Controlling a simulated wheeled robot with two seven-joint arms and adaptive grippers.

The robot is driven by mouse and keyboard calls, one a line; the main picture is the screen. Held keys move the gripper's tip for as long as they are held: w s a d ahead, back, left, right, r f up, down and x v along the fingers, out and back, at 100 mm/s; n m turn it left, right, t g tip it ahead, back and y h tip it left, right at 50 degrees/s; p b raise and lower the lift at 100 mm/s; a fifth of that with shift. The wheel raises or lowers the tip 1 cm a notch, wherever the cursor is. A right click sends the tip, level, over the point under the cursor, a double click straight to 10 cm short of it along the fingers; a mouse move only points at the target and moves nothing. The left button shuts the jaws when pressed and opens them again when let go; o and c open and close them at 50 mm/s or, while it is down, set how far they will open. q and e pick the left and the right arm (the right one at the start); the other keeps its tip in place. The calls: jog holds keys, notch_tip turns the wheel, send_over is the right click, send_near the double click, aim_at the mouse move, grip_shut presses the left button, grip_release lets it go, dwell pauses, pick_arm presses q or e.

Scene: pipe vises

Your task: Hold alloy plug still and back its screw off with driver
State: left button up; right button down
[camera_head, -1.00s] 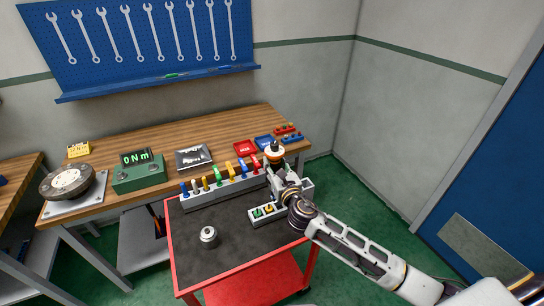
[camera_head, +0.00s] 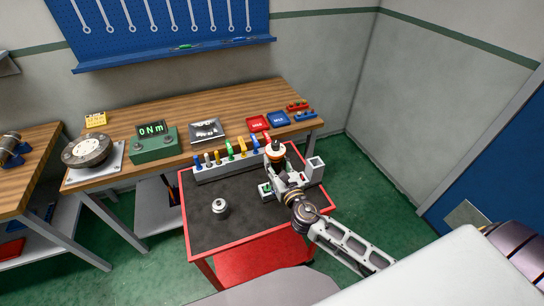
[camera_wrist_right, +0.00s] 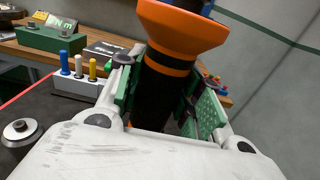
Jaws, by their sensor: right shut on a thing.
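The alloy plug, as far as I can tell, is a silver round piece (camera_head: 220,207) standing on the dark top of the red cart; it also shows at the left edge of the right wrist view (camera_wrist_right: 20,132). My right gripper (camera_head: 276,168) is shut on a black, orange-banded tool with a flared orange end, which looks like the driver (camera_wrist_right: 168,85). The green finger pads sit on both sides of its black body. In the head view the driver (camera_head: 274,152) is upright above the cart's back right, apart from the plug. My left gripper is out of view.
A rack of coloured-handled tools (camera_head: 228,166) lines the cart's back edge. The red cart rim (camera_head: 190,245) bounds the top. Behind is a wooden bench (camera_head: 180,118) with a torque meter (camera_head: 155,146) and trays. The mat's front is clear.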

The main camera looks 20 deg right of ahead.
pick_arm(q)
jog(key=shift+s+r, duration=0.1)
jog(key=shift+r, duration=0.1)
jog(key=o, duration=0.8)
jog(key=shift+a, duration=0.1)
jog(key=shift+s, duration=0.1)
